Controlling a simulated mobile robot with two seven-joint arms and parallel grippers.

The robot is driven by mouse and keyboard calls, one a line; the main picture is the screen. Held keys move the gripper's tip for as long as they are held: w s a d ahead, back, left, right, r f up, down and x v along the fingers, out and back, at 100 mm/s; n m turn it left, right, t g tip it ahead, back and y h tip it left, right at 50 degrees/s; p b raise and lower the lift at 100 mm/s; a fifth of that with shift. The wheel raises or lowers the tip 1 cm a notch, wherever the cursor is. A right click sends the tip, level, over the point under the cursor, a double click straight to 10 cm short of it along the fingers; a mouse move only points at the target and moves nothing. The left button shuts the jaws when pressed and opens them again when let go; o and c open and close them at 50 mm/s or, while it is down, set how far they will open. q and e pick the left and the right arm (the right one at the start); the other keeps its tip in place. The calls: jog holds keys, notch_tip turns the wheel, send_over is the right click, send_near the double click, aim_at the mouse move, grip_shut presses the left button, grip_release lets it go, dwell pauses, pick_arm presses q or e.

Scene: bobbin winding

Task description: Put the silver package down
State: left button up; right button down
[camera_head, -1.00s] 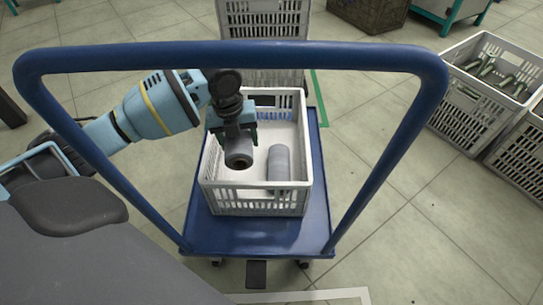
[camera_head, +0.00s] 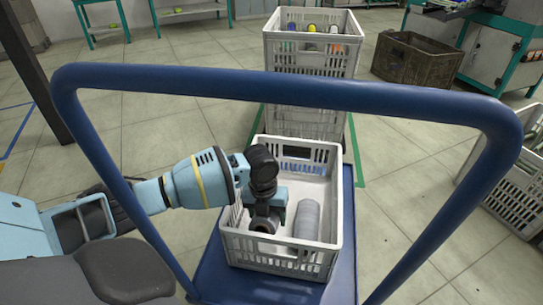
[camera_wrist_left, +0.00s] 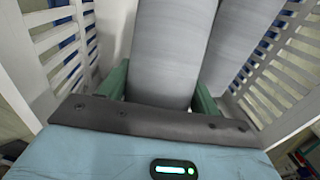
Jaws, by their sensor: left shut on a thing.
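A grey-silver cylindrical package (camera_head: 263,226) is in my left gripper (camera_head: 266,212), inside the white slatted crate (camera_head: 281,262) in the head view. Its round end faces the camera; the gripper hides most of it. In the left wrist view the held package (camera_wrist_left: 165,50) stands between two green fingers (camera_wrist_left: 158,92), which are shut on it. A second silver cylinder (camera_head: 307,220) lies in the crate just right of it, and also shows in the wrist view (camera_wrist_left: 238,45). I cannot tell whether the held package touches the crate floor. My right gripper is not in view.
The crate stands on a blue cart (camera_head: 347,240) with a tall blue handle (camera_head: 300,90) framing the view. Stacked crates (camera_head: 311,50) stand behind it. A brown crate (camera_head: 415,62) is at the back right, and another grey crate (camera_head: 505,185) at the right edge.

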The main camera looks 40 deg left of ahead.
pick_arm(q)
jog(key=shift+w+f, duration=0.1)
jog(key=shift+f, duration=0.3)
jog(key=shift+f, duration=0.4)
notch_tip(320, 180, down, 5)
jog(key=b, duration=0.2)
jog(key=shift+f+b, duration=0.15)
jog(key=shift+b, duration=0.15)
jog(key=shift+c, duration=0.2)
jog(key=o, duration=1.4)
jog(key=shift+s+f, duration=0.1)
jog(key=shift+s, duration=0.1)
jog(key=shift+c, duration=0.2)
jog(key=o, duration=0.5)
jog(key=shift+w, duration=0.1)
